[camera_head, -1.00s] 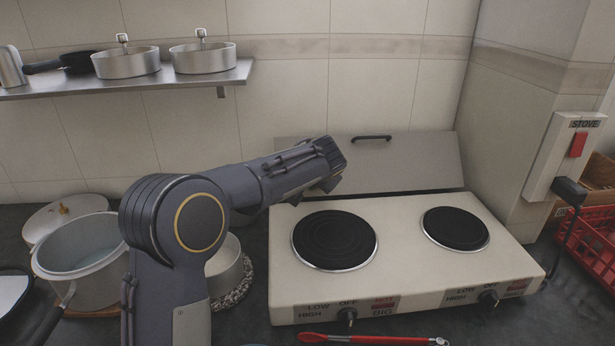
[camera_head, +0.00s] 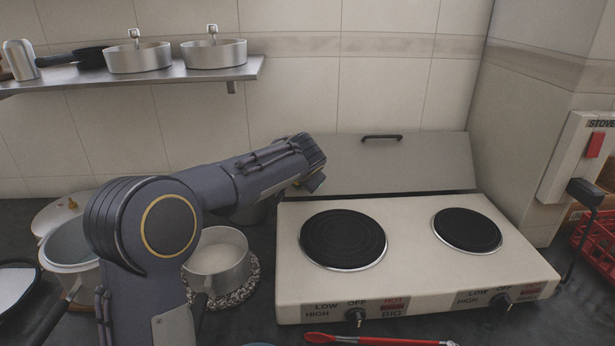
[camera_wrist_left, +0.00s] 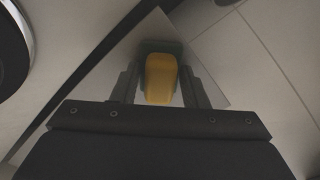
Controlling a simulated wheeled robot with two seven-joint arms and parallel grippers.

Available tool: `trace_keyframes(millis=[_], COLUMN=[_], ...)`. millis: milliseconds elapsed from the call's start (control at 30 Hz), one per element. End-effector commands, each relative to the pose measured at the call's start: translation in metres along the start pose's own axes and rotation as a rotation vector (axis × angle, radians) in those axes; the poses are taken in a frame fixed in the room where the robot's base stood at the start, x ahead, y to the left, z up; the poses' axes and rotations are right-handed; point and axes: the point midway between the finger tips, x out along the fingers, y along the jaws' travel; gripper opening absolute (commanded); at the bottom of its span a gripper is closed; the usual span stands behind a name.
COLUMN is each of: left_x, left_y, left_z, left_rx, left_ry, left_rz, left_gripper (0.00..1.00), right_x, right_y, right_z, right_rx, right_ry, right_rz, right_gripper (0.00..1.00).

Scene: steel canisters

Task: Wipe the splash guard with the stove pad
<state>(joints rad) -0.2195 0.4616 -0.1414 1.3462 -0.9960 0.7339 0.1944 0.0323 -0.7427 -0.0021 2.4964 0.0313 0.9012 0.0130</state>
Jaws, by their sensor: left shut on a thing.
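The splash guard (camera_head: 410,165) is a grey metal panel leaning up behind the stove, with a dark handle on its top edge. In the left wrist view the guard (camera_wrist_left: 208,88) lies beyond the fingers. My left gripper (camera_wrist_left: 160,82) is shut on the stove pad (camera_wrist_left: 160,78), which has a yellow grip and a dark greenish base. The base is at the guard's surface, but I cannot tell whether it touches. My right gripper is not in view.
The cream two-plate stove (camera_head: 420,275) stands in front of the guard. A pot (camera_head: 218,262) on a speckled trivet and a larger pot (camera_head: 70,250) stand to the left. Red tongs (camera_head: 375,340) lie in front. A wall shelf (camera_head: 130,75) holds pans.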

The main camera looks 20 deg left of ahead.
Motion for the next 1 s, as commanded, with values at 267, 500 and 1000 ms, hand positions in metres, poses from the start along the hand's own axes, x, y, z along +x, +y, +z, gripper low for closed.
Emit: trace_keyframes(millis=[267, 500, 1000], left_x=[0.002, 0.002, -0.046], left_y=[-0.013, -0.013, -0.013], left_z=[0.014, 0.014, 0.012], left_rx=[0.0, 0.0, -0.001], left_ry=[-0.003, -0.004, 0.001], left_rz=[-0.002, -0.002, -0.001], left_gripper=[0.22, 0.22, 0.22], right_x=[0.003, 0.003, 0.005], right_y=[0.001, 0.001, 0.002], right_z=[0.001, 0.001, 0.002], right_rx=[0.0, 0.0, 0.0], right_ry=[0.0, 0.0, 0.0], right_rz=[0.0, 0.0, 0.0], right_gripper=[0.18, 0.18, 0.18])
